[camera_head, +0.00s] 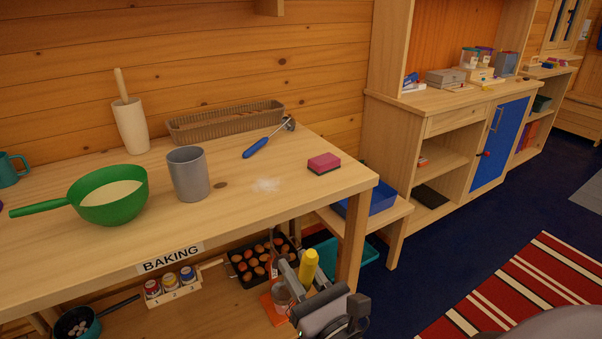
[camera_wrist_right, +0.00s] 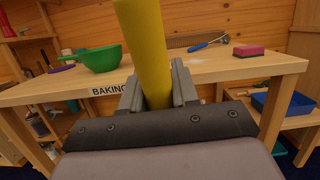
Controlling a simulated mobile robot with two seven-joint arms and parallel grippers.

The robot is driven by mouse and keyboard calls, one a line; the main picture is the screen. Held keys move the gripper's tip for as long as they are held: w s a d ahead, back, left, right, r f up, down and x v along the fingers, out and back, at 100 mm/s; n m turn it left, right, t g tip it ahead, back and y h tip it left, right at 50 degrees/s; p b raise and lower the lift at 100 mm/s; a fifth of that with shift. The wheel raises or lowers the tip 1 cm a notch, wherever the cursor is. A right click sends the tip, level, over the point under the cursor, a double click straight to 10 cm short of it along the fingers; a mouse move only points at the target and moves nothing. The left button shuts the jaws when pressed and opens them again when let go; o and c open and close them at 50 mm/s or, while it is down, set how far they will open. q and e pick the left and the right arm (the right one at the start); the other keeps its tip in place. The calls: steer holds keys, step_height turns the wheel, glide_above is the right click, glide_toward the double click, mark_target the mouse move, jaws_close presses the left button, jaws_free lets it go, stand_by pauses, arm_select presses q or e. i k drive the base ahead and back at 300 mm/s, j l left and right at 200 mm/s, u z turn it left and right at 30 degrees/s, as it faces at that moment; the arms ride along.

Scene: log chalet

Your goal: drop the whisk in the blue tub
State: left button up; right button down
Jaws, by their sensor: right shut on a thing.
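My right gripper (camera_head: 303,273) is at the lower middle of the head view, in front of the baking table's right end. It is shut on a yellow cylindrical handle (camera_head: 309,264), which stands upright between the fingers in the right wrist view (camera_wrist_right: 146,50). The handle's other end is hidden, so I cannot tell whether it is the whisk. The blue tub (camera_head: 382,197) sits on a low bench right of the table, partly behind its corner; it also shows in the right wrist view (camera_wrist_right: 285,106). A blue-handled metal tool (camera_head: 257,147) lies on the table. My left gripper is not in view.
The table (camera_head: 240,215) holds a green bowl (camera_head: 112,208), a grey cup (camera_head: 188,175), a pink sponge (camera_head: 324,163) and a basket (camera_head: 225,122). Its right leg (camera_head: 354,240) stands between my gripper and the tub. Muffin tin (camera_head: 240,270) and jars are on the lower shelf.

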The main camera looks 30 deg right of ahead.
mark_target(372, 213)
steer(key=z, duration=1.4)
steer(key=i+l+u, duration=0.9)
steer(key=l, duration=0.25)
steer(key=i+l+u, duration=0.25)
steer(key=l, duration=0.15)
steer(key=i+l+u, duration=0.2)
steer(key=l, duration=0.2)
steer(key=i+l+u, duration=0.1)
steer(key=l+u, duration=0.15)
steer(key=l, duration=0.2)
steer(key=l+u, duration=0.2)
steer(key=l, duration=0.2)
steer(key=i, duration=0.05)
